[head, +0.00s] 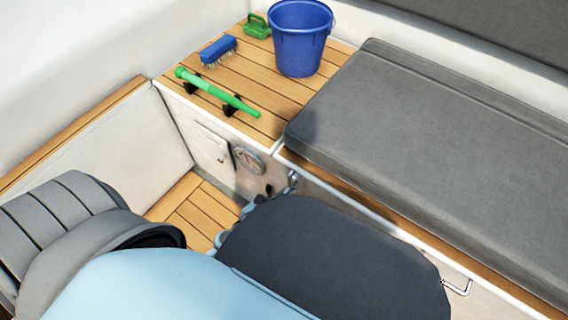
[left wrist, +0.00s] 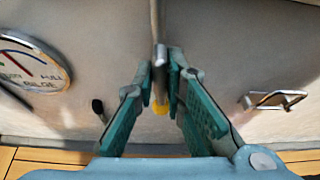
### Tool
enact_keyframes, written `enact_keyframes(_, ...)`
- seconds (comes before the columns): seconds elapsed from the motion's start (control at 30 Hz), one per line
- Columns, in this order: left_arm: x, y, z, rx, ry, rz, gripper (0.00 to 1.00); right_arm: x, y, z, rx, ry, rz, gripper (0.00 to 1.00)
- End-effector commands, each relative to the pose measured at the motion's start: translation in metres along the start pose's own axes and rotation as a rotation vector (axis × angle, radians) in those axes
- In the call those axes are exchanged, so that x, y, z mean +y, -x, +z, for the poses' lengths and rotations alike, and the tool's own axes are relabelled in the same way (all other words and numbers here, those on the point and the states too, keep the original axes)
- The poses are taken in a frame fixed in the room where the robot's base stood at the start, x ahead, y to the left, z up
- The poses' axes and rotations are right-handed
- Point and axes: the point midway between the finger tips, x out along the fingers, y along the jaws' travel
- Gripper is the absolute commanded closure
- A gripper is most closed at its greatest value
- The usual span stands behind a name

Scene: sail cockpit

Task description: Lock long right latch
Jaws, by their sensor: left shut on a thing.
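A thin metal latch handle (left wrist: 155,22) stands upright against the pale locker front in the left wrist view. A yellow spot shows near its lower end, between my fingers. My left gripper (left wrist: 163,72) has its teal fingers on both sides of the handle and is shut on it. In the head view, my own arm hides the gripper and most of the handle; a small bright metal part (head: 292,179) shows just above the arm. The locker front's lower part is also hidden there. My right gripper is in neither view.
A round bilge gauge (left wrist: 30,62) is left of the handle, and a metal bracket (left wrist: 272,100) is to the right. A grey cushion (head: 430,125) covers the bench.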

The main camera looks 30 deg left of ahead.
Motion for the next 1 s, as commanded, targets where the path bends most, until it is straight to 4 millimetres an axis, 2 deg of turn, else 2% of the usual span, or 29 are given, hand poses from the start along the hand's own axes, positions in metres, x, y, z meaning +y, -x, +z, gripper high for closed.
enact_keyframes(0.3,-0.0009,0.0002,-0.0014,0.003,-0.087,0.035,1.0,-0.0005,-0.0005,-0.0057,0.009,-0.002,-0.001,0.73)
enact_keyframes(0.73,-0.001,0.0002,-0.0019,0.004,-0.096,0.038,1.0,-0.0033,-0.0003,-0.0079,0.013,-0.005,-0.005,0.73)
enact_keyframes(0.77,-0.001,0.0002,-0.0019,0.004,-0.096,0.038,0.87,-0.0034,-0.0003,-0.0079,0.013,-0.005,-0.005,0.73)
enact_keyframes(0.87,-0.001,0.0002,-0.0017,0.003,-0.096,0.038,0.71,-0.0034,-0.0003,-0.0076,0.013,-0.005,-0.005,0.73)
enact_keyframes(1.0,-0.001,0.0,-0.0011,0.002,-0.096,0.038,0.7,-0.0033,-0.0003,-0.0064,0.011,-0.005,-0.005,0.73)
